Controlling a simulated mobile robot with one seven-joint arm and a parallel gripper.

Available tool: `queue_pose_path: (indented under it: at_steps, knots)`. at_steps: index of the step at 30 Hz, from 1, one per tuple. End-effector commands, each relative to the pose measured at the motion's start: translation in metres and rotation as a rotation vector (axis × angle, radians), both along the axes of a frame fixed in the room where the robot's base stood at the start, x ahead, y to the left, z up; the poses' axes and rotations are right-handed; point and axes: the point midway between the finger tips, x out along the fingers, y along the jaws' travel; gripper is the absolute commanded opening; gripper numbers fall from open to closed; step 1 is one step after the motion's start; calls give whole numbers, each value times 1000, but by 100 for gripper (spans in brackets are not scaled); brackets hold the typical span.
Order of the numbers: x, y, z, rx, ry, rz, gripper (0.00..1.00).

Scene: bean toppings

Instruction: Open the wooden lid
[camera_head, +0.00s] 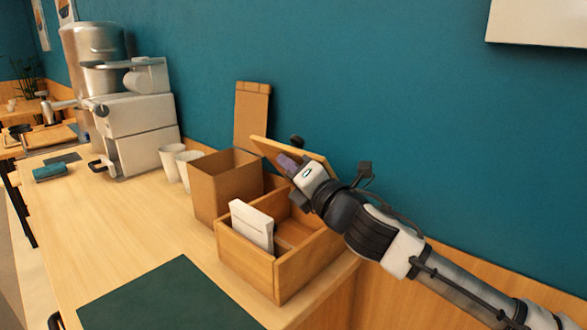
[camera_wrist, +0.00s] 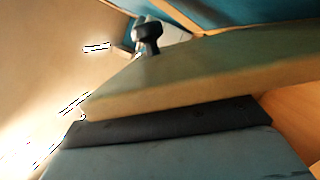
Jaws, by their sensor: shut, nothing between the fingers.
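The wooden lid (camera_head: 316,161) is raised and tilted at the back of the wooden box (camera_head: 246,262), near the wall. Its black knob (camera_head: 297,141) shows on its far side. The box is open at the front, with a white packet (camera_head: 251,226) standing in it. My gripper (camera_head: 287,163) is shut and empty, on the box side of the lid, close to its underside. In the wrist view the lid (camera_wrist: 210,75) fills the middle, with its knob (camera_wrist: 149,36) above and its edge close to my gripper (camera_wrist: 170,124). Exact contact is unclear.
An open cardboard box (camera_head: 222,195) stands left of the wooden box. White cups (camera_head: 170,162) and a coffee machine (camera_head: 135,125) stand farther left. A brown board (camera_head: 251,115) leans on the wall. A dark green mat (camera_head: 170,298) lies in front. The left counter is mostly clear.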

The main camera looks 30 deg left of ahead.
Motion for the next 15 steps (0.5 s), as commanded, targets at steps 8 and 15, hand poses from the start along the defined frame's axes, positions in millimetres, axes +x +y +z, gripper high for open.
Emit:
queue_pose_path:
  at_steps: [8, 15]
  knots:
    - [21, -1, 26, 22, 166, -3, 0]
    - [38, -4, 35, 40, 297, -2, 0]
